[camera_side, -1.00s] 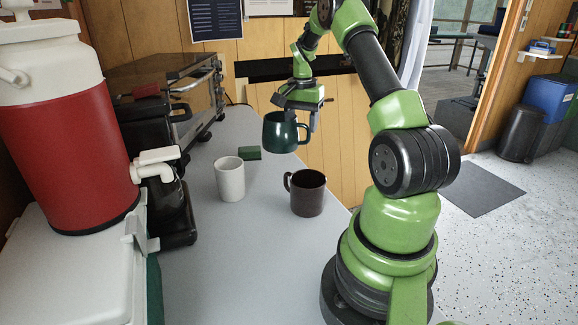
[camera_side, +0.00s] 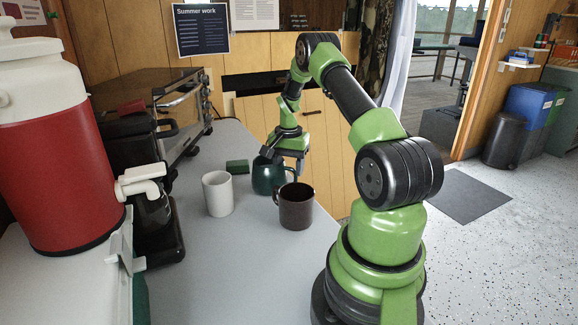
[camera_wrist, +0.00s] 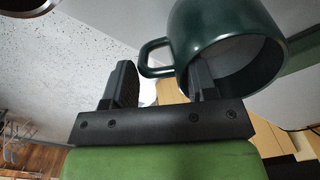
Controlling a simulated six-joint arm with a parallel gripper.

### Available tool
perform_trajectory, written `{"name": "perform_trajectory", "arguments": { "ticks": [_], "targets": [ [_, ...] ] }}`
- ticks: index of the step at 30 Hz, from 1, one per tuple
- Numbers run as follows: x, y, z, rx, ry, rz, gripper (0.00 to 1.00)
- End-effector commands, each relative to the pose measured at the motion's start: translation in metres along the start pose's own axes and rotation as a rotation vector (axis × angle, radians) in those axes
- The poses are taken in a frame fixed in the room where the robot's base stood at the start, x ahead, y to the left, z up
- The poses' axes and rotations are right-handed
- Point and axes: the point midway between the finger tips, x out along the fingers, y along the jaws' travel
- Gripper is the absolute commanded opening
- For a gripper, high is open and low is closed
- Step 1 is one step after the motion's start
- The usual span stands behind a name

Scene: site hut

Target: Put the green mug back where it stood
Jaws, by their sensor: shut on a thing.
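The green mug (camera_side: 268,178) is upright at the worktop, behind the dark brown mug (camera_side: 295,208) and right of the white cup (camera_side: 217,194). I cannot tell whether its base touches the surface. My gripper (camera_side: 281,157) is above its rim and shut on it. In the wrist view the green mug (camera_wrist: 222,28) shows its open mouth and its handle. There my gripper (camera_wrist: 160,85) has one finger at the mug's mouth and the other outside, beyond the handle. The exact contact is unclear.
A small green block (camera_side: 237,167) lies behind the white cup. A coffee maker (camera_side: 150,200) and a red and white drinks cooler (camera_side: 55,160) stand at the left. An oven (camera_side: 165,100) is at the back left. The front of the worktop (camera_side: 235,270) is clear.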

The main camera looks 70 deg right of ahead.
Motion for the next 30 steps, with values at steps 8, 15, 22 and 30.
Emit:
{"name": "perform_trajectory", "arguments": {
  "ticks": [8, 15, 22, 30],
  "targets": [
    [0.003, 0.000, 0.000, 0.000, -0.001, 0.001, 0.78],
    [0.001, 0.000, 0.000, 0.000, 0.000, 0.000, 0.78],
    [-0.032, -0.001, -0.001, 0.000, 0.005, -0.003, 0.78],
    [-0.091, -0.001, -0.001, 0.000, 0.005, -0.002, 0.78]
  ]
}}
